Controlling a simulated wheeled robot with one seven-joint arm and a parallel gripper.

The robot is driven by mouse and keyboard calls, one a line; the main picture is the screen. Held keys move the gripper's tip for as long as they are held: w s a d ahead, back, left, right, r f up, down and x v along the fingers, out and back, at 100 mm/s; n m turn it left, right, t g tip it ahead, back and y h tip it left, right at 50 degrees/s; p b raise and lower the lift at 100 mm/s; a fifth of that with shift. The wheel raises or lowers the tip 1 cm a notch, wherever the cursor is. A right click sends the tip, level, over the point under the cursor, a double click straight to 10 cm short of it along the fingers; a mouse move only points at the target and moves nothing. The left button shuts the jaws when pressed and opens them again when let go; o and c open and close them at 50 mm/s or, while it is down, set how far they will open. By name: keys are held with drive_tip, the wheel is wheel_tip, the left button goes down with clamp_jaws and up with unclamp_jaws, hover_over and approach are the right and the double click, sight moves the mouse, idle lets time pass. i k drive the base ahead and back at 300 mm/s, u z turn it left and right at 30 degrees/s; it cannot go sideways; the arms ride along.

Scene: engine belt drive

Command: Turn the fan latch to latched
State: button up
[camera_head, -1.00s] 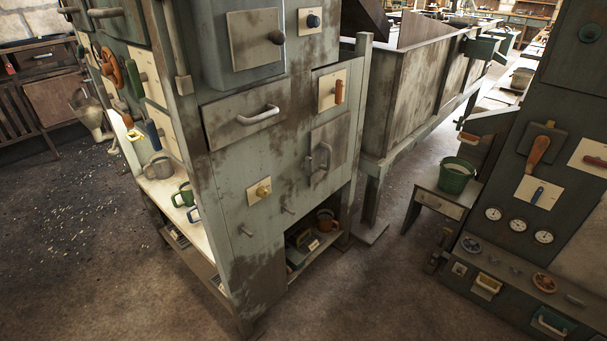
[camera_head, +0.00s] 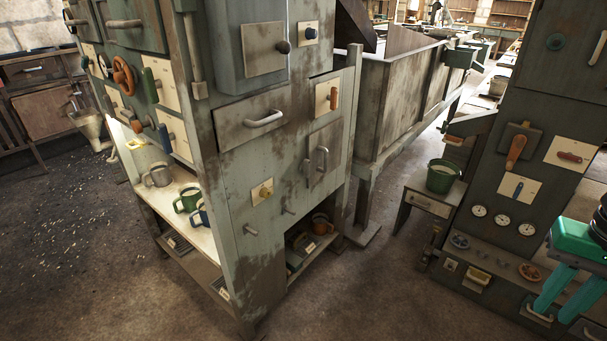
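I cannot tell which fitting is the fan latch; no label is readable. Turnable handles on pale plates include an orange handle (camera_head: 334,98) on the middle cabinet's front, standing upright. On the right console are a larger orange-brown handle (camera_head: 516,152), tilted, a blue handle (camera_head: 519,189), near upright, and a red handle (camera_head: 570,157), lying nearly level. My gripper (camera_head: 554,311), teal, is at the lower right in front of the console. Its two fingers point down with a gap between them, and nothing shows in the gap. It appears apart from these handles.
The middle cabinet (camera_head: 240,185) has drawers, knobs and a shelf of mugs (camera_head: 187,200). A green bucket (camera_head: 441,176) stands on a small table left of the console. Gauges (camera_head: 503,220) and a ledge of knobs sit low on the console. The floor (camera_head: 370,290) between is clear.

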sight(306, 167)
drive_tip(key=u, duration=0.05)
drive_tip(key=i, duration=1)
drive_tip(key=z, duration=0.05)
